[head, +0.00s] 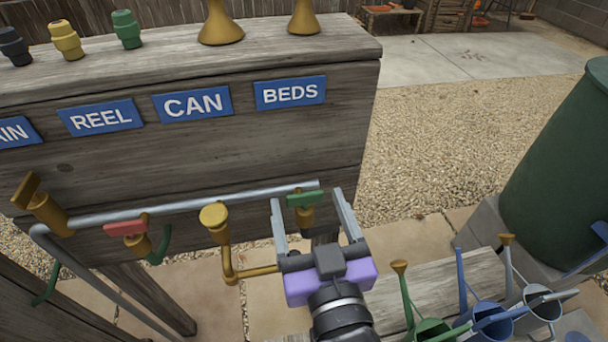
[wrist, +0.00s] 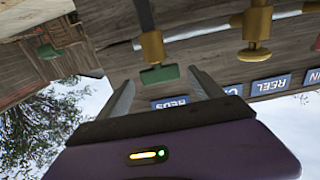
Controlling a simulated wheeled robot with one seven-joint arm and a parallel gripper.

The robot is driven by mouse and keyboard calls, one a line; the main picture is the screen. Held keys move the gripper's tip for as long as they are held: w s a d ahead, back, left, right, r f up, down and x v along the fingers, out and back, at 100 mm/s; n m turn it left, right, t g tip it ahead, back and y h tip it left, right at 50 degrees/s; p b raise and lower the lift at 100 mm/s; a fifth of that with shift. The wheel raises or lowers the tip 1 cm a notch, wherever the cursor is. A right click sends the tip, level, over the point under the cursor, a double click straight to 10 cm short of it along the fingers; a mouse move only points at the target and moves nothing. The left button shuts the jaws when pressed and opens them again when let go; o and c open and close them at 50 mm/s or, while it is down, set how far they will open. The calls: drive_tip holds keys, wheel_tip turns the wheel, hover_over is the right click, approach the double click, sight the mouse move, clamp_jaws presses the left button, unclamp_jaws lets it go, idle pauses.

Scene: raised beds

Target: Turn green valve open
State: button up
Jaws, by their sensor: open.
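The green valve handle (head: 304,199) sits on a brass valve body (head: 303,217) at the right end of the grey pipe, below the BEDS label. The handle lies roughly in line with the pipe. My gripper (head: 308,196) is open, with one finger on each side of the green valve in the head view. In the wrist view the picture is upside down; the green handle (wrist: 159,74) shows just beyond and between the open fingertips (wrist: 162,80). I see no clear contact between fingers and handle.
A red-handled valve (head: 126,228) and a brass fitting (head: 214,216) are on the same pipe (head: 180,207) to the left. The wooden panel (head: 200,150) stands behind. Watering cans (head: 490,315) stand at lower right, near a green barrel (head: 565,170). Gravel at right is open.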

sight(304, 194)
drive_tip(key=x, duration=0.5)
drive_tip(key=shift+w+a+p, duration=0.15)
drive_tip(key=shift+w+p, duration=0.2)
drive_tip(key=shift+c, duration=0.3)
drive_tip(key=c, duration=1.3)
